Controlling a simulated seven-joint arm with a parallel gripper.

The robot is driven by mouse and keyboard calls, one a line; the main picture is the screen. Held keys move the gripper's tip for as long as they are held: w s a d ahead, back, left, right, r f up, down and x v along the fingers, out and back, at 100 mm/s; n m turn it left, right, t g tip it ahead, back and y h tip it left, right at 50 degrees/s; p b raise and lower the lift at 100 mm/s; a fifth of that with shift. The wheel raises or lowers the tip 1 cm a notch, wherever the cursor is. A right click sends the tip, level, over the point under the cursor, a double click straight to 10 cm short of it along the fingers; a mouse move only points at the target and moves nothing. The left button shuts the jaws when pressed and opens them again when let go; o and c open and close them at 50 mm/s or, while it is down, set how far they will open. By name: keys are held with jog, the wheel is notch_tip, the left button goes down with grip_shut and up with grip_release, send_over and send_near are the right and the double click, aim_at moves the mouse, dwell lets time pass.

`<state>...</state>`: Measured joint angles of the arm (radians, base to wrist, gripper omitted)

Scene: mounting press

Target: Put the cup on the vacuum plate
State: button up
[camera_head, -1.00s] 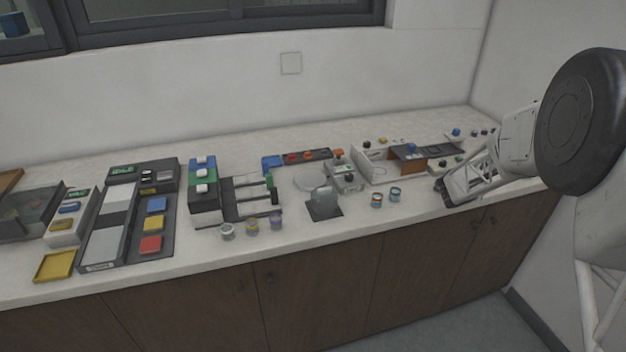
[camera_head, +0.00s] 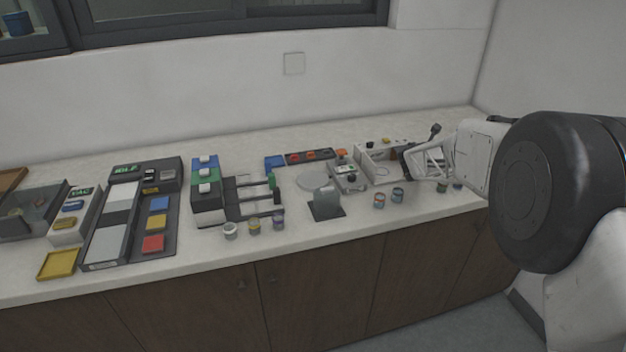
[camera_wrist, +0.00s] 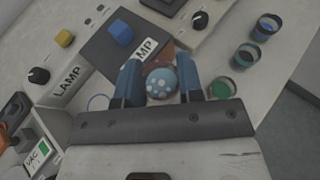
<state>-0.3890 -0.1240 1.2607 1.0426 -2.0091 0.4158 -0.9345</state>
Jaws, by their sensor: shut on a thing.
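My gripper (camera_wrist: 162,84) is shut on a cup (camera_wrist: 160,83) with a blue, white-spotted top, held between its two blue fingers in the wrist view. In the head view my gripper (camera_head: 407,162) is over the right part of the counter, and the held cup cannot be made out. A round grey plate (camera_head: 312,181) lies left of a small unit with a green display (camera_head: 347,176). I cannot tell which is the vacuum plate.
Cups stand at the front edge (camera_head: 379,200), with several more at the left (camera_head: 253,224). In the wrist view, cups (camera_wrist: 247,55) stand right of my gripper, and a dark LAMP panel (camera_wrist: 105,50) lies left.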

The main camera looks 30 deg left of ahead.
jog(key=shift+s+a+r+n+g+y, duration=0.6)
jog(key=shift+s+a+r+n+y, duration=0.7)
jog(key=shift+a, duration=2.45)
jog(key=shift+s+a+r+n+g+y, duration=0.55)
jog(key=shift+s+a+n+y, duration=0.8)
jog(key=shift+a, duration=2.4)
jog(key=shift+s+a+r+n+g+y, duration=0.75)
jog(key=shift+a+n+y, duration=1.05)
jog(key=shift+a, duration=1.95)
jog(key=s+a+f+n+g+y, duration=0.2)
jog(key=s+a+n+g+y, duration=0.3)
jog(key=s+a+n+g, duration=0.4)
jog(key=shift+s+a+g, duration=0.15)
jog(key=shift+a+g, duration=0.25)
jog(key=shift+a, duration=0.55)
jog(key=shift+f, duration=3.15)
jog(key=shift+f, duration=0.1)
